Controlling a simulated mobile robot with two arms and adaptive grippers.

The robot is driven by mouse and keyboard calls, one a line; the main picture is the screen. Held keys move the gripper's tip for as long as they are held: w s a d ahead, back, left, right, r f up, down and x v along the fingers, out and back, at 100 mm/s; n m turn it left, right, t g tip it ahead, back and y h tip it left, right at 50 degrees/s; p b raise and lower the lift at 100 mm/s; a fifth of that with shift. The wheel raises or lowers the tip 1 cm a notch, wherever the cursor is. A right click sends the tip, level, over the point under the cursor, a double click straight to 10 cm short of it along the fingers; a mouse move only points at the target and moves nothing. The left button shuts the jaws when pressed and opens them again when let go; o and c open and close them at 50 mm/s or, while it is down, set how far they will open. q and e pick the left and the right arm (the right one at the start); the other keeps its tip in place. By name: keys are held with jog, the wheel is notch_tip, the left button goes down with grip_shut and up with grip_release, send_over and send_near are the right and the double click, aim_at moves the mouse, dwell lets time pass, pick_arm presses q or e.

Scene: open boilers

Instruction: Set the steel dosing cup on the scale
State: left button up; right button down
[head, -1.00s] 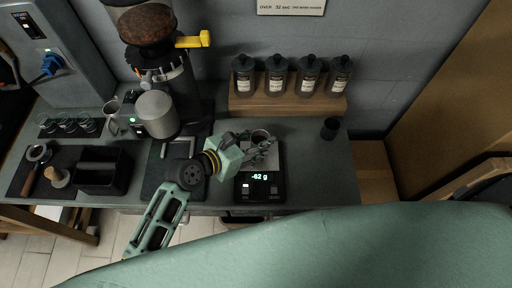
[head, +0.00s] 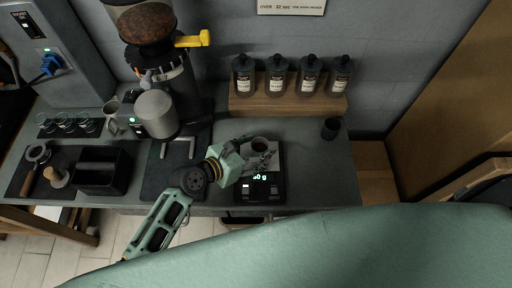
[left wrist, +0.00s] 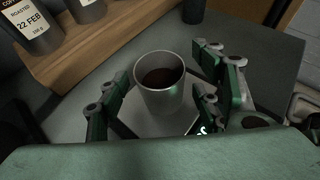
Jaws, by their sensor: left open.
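The steel dosing cup (head: 260,145) stands upright on the plate of the black scale (head: 264,194), with dark contents inside. My left gripper (head: 255,155) is open around the cup, low over the scale. In the left wrist view the cup (left wrist: 160,92) stands between the spread fingers, with a gap on either side, on the pale scale plate (left wrist: 150,124). My right gripper is not in view.
A grinder (head: 170,85) stands at the back left. A wooden shelf (head: 290,106) with several dark bottles is behind the scale. A small dark cup (head: 330,129) stands to the right. A black box (head: 100,180) is at the left. The counter right of the scale is clear.

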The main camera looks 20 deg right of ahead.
pick_arm(q)
jog(key=shift+r, duration=0.1)
jog(key=v, duration=1.2)
